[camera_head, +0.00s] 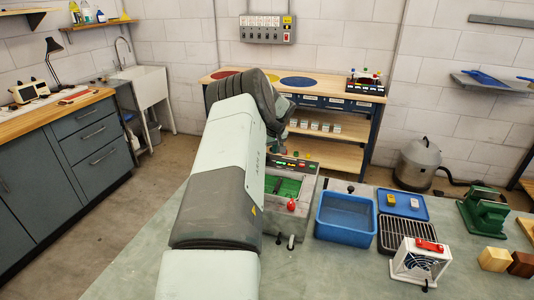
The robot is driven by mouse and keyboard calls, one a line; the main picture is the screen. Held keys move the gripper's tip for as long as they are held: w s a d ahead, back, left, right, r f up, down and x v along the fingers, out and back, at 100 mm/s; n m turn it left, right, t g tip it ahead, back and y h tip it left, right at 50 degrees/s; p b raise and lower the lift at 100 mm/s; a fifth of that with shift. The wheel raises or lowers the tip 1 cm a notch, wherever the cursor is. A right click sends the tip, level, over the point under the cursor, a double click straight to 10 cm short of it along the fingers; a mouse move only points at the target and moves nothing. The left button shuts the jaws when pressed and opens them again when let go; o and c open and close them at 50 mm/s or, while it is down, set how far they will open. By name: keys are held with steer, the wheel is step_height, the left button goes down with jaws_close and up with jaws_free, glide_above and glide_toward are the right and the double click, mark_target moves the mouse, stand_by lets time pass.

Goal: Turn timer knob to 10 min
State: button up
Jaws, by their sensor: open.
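A grey drum machine (304,211) stands on the bench just right of my arm. Its open top shows a green interior (284,187), and a red knob (291,205) sits on its front right part. A panel (296,163) with small controls rises at its back. The timer knob and its setting are too small to tell apart here. My gripper (277,146) is open, above and behind the panel, and mostly hidden by my own arm. I cannot see its fingertips clearly or whether it touches the panel.
A blue tub (347,196), a blue tray (420,214), a black rack (391,245), a white fan unit (405,268) and a green machine (482,210) stand to the right on the bench (330,275). A wooden shelf unit (335,155) stands behind. The bench's front middle is clear.

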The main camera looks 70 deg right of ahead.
steer(key=shift+x, duration=0.85)
steer(key=shift+c, duration=0.5)
steer(key=c, duration=0.9)
